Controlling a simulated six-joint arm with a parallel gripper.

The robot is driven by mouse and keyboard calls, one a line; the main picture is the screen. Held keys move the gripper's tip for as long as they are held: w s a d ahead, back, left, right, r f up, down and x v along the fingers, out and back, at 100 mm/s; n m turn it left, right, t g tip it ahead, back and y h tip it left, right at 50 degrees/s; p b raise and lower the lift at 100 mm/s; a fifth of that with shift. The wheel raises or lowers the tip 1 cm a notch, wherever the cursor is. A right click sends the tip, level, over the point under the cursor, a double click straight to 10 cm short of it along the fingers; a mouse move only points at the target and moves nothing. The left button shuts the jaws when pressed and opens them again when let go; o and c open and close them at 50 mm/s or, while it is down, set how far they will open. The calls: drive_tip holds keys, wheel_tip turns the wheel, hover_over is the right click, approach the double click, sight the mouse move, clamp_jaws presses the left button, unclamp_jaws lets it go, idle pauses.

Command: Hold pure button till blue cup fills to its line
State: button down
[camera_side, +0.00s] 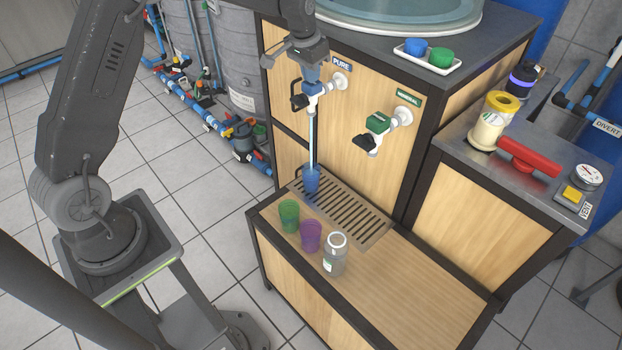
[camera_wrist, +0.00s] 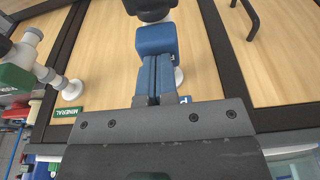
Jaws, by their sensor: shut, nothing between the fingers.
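The blue cup (camera_side: 311,181) stands upright on the slatted drip grate under the tap labelled PURE. A thin stream of water (camera_side: 311,140) runs from the pure tap (camera_side: 312,88) down into the cup. The cup's line and water level are too small to tell. My gripper (camera_side: 311,68) is shut and empty, its fingertips pressed against the top of the tap's blue button. In the wrist view the shut fingers (camera_wrist: 155,72) meet the blue button (camera_wrist: 155,38), and they hide part of it. The cup is out of the wrist view.
A green cup (camera_side: 289,216), a purple cup (camera_side: 311,237) and a clear jar (camera_side: 335,256) stand on the wooden bench beside the grate (camera_side: 350,217). The green mineral tap (camera_side: 379,122) is to the right. A white tray (camera_side: 428,57) with blue and green lids sits above.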

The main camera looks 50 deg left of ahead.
wheel_tip(320, 180, up, 6)
idle(0.5)
drive_tip(key=s+d+r+t, duration=0.1)
drive_tip(key=s+d+r, duration=0.35)
drive_tip(key=s, duration=0.35)
drive_tip(key=s+d+r+t, duration=0.1)
drive_tip(key=s+d+r, duration=0.4)
drive_tip(key=s, duration=0.4)
drive_tip(key=s+d+f+t, duration=0.1)
drive_tip(key=s+d+f, duration=0.1)
drive_tip(key=s, duration=1.5)
drive_tip(key=shift+d+f, duration=0.2)
drive_tip(key=shift+f, duration=0.25)
drive_tip(key=c, duration=1.9)
unclamp_jaws()
